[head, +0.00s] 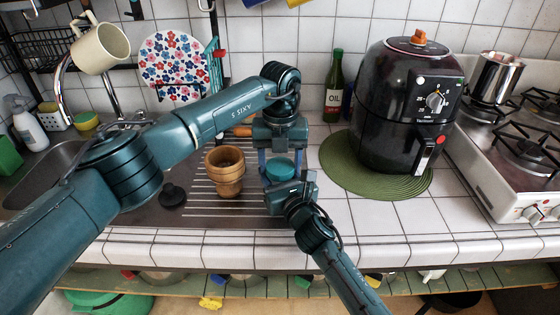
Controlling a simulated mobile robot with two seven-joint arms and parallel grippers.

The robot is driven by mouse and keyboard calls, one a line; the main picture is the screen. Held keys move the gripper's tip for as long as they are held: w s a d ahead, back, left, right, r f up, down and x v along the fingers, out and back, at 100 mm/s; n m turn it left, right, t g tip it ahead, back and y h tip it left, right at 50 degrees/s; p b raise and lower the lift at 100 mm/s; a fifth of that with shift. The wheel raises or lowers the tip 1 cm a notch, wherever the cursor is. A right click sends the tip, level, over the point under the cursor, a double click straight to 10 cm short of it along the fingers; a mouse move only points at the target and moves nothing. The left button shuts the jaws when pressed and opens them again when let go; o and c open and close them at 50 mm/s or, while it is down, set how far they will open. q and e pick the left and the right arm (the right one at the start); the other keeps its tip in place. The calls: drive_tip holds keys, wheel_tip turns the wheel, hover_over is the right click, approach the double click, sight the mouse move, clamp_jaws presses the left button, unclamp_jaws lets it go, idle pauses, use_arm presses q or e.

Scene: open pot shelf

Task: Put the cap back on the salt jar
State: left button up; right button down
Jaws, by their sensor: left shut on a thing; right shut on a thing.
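A round teal cap (280,168) shows between the two fingers of my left gripper (279,163), which points down over the drainboard and is shut on it. My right gripper (288,186) reaches in from the front, just below the cap, and is shut on what appears to be the salt jar. The jar's body is hidden behind the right gripper and under the cap. I cannot tell whether the cap touches the jar or is seated on it.
A wooden cup (225,172) stands close left of the grippers on the ribbed drainboard (203,212). A black stopper (172,195) lies farther left. An air fryer (402,105) on a green mat (345,180) stands right. An oil bottle (335,88) stands behind.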

use_arm(q)
drive_tip(key=shift+m, duration=0.9)
drive_tip(key=shift+c, duration=0.3)
drive_tip(key=o, duration=1.1)
drive_tip(key=shift+r, duration=2.3)
drive_tip(key=o, duration=0.4)
drive_tip(key=shift+r, duration=0.1)
wheel_tip(320, 180, up, 12)
drive_tip(key=shift+f, duration=0.1)
